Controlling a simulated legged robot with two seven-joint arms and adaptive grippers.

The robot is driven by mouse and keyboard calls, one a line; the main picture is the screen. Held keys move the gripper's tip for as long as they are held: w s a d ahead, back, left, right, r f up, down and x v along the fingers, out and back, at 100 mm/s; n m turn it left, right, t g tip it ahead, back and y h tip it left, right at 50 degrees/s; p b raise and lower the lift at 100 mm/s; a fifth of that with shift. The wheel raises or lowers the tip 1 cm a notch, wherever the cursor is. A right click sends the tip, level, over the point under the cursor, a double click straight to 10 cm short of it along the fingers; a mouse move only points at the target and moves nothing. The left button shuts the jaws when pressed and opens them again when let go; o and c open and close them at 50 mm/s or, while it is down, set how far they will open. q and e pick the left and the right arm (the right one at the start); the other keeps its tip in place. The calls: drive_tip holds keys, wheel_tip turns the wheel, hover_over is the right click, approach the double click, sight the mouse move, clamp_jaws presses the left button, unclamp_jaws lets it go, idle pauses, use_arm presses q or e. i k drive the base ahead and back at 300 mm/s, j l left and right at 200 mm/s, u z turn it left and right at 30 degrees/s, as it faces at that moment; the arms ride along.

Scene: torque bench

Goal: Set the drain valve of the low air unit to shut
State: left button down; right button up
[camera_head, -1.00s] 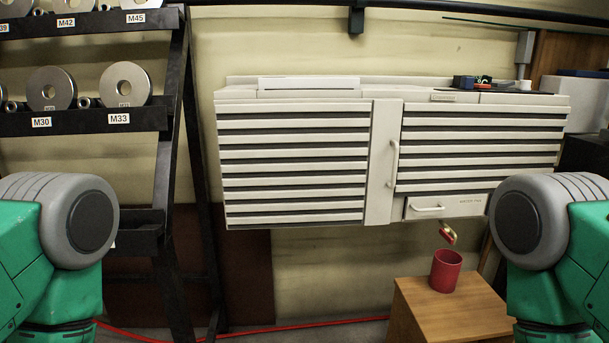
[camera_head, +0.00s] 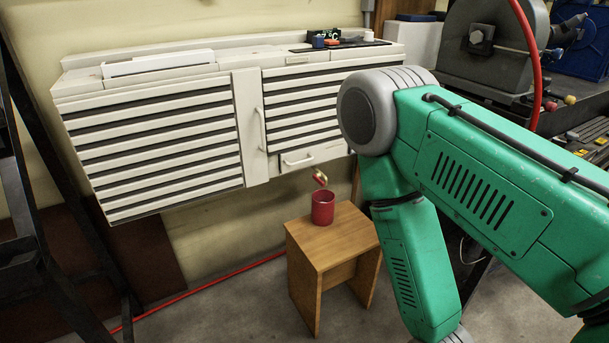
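The low air unit (camera_head: 158,147) is a wide cream louvred cabinet on the wall, at the left and middle of the head view. Its drain valve (camera_head: 320,178), with a small red and brass-coloured handle, hangs below the unit's lower right part. The handle looks tilted; its exact setting is too small to tell. A red cup (camera_head: 323,207) stands directly under the valve on a wooden stool. My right arm reaches in from the right, in front of the unit's right end. Neither of my grippers is in view.
The wooden stool (camera_head: 337,239) stands on the floor below the unit. A red hose (camera_head: 216,281) runs along the floor by the wall. A dark rack frame (camera_head: 25,200) is at the left. A grey machine (camera_head: 487,45) stands on a bench at the right.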

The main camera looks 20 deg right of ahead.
sight(317, 176)
drive_tip(key=z, duration=1.1)
